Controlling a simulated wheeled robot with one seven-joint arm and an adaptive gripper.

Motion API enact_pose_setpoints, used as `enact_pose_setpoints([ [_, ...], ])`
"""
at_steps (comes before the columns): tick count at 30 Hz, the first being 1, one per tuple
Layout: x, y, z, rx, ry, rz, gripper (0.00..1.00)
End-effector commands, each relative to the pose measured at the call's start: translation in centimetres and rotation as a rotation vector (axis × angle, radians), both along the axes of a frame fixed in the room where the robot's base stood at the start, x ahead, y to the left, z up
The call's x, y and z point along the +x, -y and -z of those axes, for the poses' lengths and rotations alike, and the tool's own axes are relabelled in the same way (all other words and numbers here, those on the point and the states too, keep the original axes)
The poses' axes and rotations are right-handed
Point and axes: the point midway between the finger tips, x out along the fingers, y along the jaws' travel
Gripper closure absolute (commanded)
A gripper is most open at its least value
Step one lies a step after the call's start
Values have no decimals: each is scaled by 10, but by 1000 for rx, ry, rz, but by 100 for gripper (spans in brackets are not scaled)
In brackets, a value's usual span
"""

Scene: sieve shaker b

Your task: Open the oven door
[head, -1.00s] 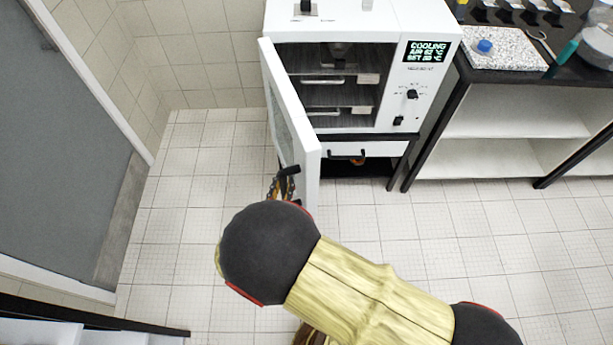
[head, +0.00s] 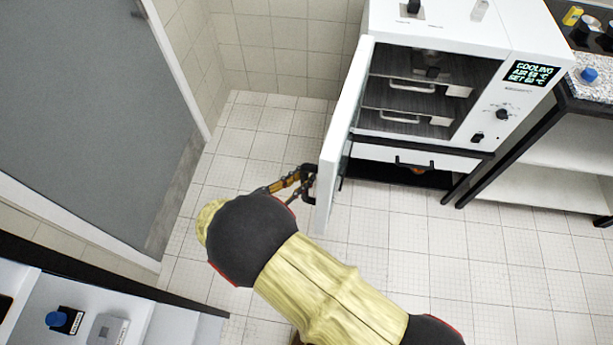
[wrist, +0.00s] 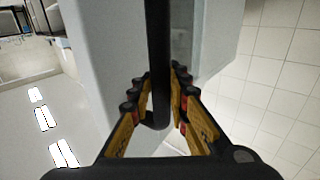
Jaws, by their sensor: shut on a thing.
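The white oven (head: 440,30) stands at the upper right in the head view, its chamber in view with shelves and white-handled trays. Its door (head: 345,125) is hinged on the left and stands swung wide open towards me. My gripper (head: 304,178) is at the door's free edge, on its outer side, shut on the black door handle (head: 311,186). In the wrist view the black handle bar (wrist: 158,60) runs between the two fingers of my gripper (wrist: 160,85), with the door's white face (wrist: 105,60) behind it. My arm hides part of the floor.
A grey door panel (head: 75,110) is at the left. A shelf unit (head: 165,318) with small items is at the lower left. Tiled floor (head: 255,150) is clear left of the oven door.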

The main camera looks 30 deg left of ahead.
Motion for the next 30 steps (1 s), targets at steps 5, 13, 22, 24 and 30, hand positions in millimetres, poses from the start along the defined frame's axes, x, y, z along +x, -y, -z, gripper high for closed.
enact_pose_setpoints([
  [5, 0, 1, 3, -1, -5, 5, 100],
  [13, 0, 0, 2, -2, -4, 5, 82],
  [22, 0, 0, 1, 0, -1, 4, 66],
  [24, 0, 0, 0, 0, -1, 4, 66],
  [30, 0, 0, -1, 1, -1, 4, 66],
])
